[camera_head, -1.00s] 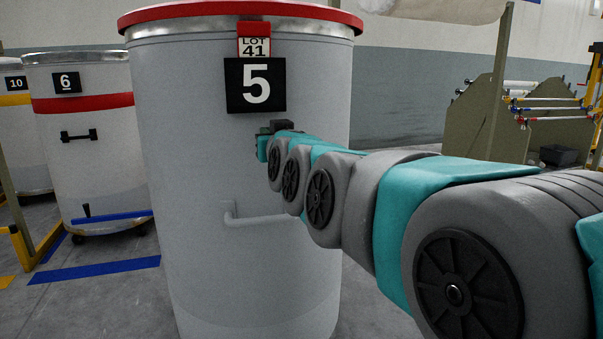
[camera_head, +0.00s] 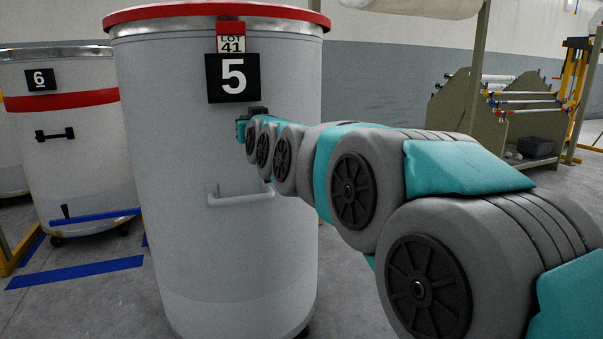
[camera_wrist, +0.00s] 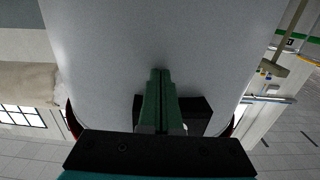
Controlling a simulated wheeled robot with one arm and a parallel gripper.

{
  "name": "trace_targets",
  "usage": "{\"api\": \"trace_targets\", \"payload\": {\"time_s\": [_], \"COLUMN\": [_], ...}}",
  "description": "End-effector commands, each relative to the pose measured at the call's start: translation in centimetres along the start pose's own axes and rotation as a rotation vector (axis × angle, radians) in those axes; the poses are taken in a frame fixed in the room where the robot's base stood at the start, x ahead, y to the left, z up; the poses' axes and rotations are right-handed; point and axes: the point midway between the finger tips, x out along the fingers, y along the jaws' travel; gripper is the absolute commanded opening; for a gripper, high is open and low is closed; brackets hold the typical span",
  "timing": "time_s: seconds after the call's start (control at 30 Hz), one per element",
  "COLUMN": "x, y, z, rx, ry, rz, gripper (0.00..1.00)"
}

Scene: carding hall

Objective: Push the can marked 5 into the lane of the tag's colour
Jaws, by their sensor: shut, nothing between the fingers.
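The can marked 5 (camera_head: 165,185) is a tall, pale grey cylinder with a red rim, standing upright in the middle left of the head view. A black plate with a white 5 (camera_head: 232,78) is on its side. Above the plate hangs a red tag (camera_head: 231,28) reading LOT 41. A grey handle (camera_head: 240,198) sticks out below. My gripper (camera_head: 249,117) is at the can's side, just below the number plate. In the wrist view my gripper (camera_wrist: 160,72) is shut and empty, its fingertips against or very near the can wall (camera_wrist: 110,60); exact contact is unclear.
A can marked 6 (camera_head: 80,150) with a red band stands at the left. Blue tape (camera_head: 75,272) lies on the floor before it. A rack with rollers (camera_head: 455,105) stands at the back right. The floor right of can 5 looks clear where visible.

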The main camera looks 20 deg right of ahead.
Motion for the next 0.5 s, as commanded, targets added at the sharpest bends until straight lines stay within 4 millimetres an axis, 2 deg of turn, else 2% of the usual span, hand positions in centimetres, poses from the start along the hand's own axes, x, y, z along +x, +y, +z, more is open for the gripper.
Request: {"api": "trace_targets", "payload": {"time_s": [0.23, 0.5], "x": [3.0, 3.7], "y": [0.5, 0.7], "z": [0.1, -0.1], "rx": [-0.001, -0.001], "ry": [-0.002, 0.002], "rz": [0.0, 0.0], "gripper": [0.0, 0.0]}}
